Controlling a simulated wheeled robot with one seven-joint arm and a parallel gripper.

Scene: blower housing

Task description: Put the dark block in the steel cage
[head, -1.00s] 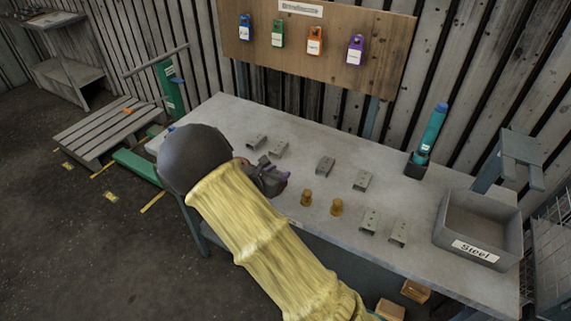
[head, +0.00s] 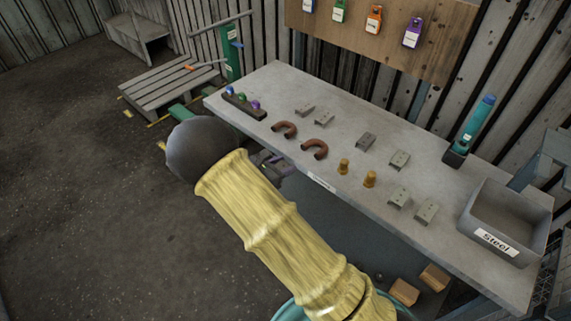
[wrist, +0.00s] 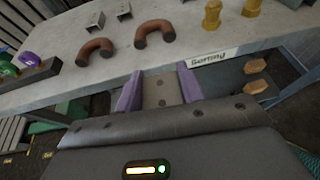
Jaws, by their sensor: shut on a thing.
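My gripper (wrist: 160,92), with purple fingers, is shut on a grey piece (wrist: 158,92) with small dark holes. In the wrist view it is in front of the table's near edge. In the head view my gripper (head: 272,165) is beside that edge, partly hidden by my arm, and the held piece is not clear there. I cannot tell whether this piece is the dark block. A wire mesh cage (head: 547,285) shows in part at the right edge of the head view, beyond the table's end. A grey bin (head: 505,222) labelled Steel stands on the table's right end.
On the table (head: 290,85) are several grey brackets (head: 366,141), two brown U-shaped pipes (head: 315,149), two brass fittings (head: 369,179) and a dark bar (head: 243,106) with coloured knobs. A teal tool (head: 475,125) stands near the bin. Wooden blocks (head: 404,291) lie below. Floor at left is open.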

